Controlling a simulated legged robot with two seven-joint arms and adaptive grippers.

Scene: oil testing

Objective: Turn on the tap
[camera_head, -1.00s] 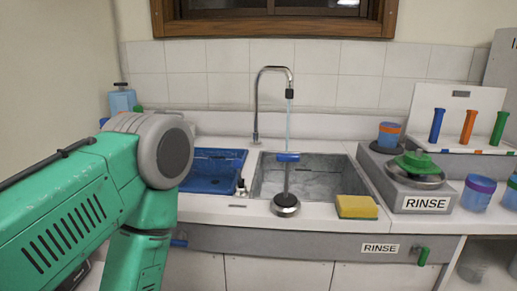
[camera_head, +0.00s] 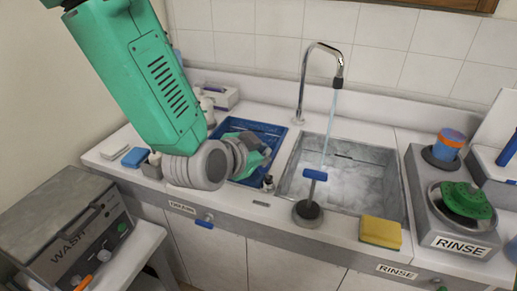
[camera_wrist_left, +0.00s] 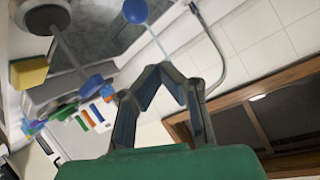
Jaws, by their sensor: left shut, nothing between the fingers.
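The curved metal tap (camera_head: 320,52) stands behind the grey sink (camera_head: 398,190). A thin light-blue stream (camera_head: 329,125) runs from its black nozzle into the sink. A lever with a blue crossbar (camera_head: 315,175) stands upright on a round dark base at the sink's front edge. My left gripper (camera_head: 262,158) is over the blue tray, left of the sink and apart from the lever. In the left wrist view its fingers (camera_wrist_left: 161,72) meet at the tips with nothing between them. The tap's pipe (camera_wrist_left: 213,40) and the stream also show there. My right gripper is out of view.
The blue tray (camera_head: 272,128) lies left of the sink. A yellow sponge (camera_head: 380,232) lies at the sink's front right. The grey RINSE unit (camera_head: 420,205) stands at the right. The WASH machine (camera_head: 70,235) stands at the lower left.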

